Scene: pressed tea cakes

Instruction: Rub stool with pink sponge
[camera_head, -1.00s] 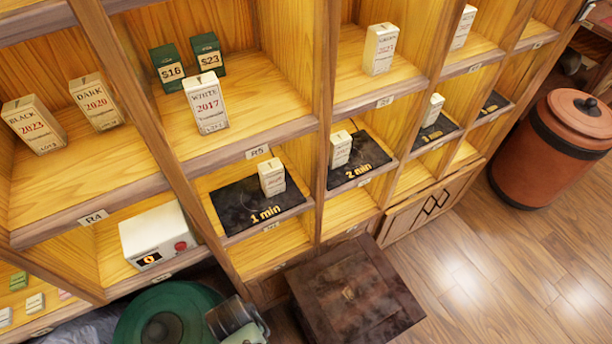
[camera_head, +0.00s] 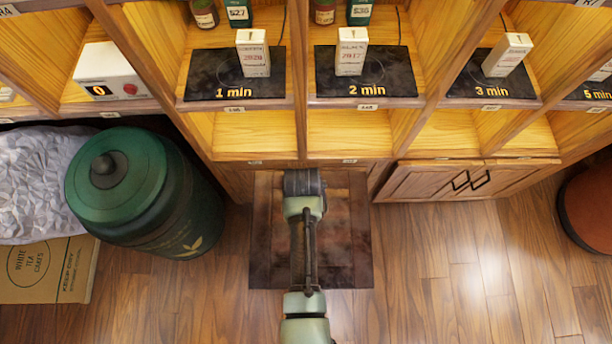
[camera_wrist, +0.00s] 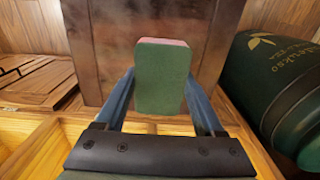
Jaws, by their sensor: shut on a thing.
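The stool (camera_head: 266,235) is a square, dark brown wooden block on the floor in front of the shelves, with dark smudges on its top. It also shows behind the sponge in the wrist view (camera_wrist: 98,40). My gripper (camera_wrist: 161,88) is shut on the sponge (camera_wrist: 162,78), which shows a green face and a thin pink layer at its far edge. In the head view my arm reaches over the stool and hides the sponge and fingertips. I cannot tell whether the sponge touches the stool.
A green canister (camera_head: 120,180) stands left of the stool, near a cardboard box (camera_head: 75,275). A shelf unit (camera_head: 255,135) with timed black mats rises close behind the stool. A closed cabinet (camera_head: 430,182) is to the right.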

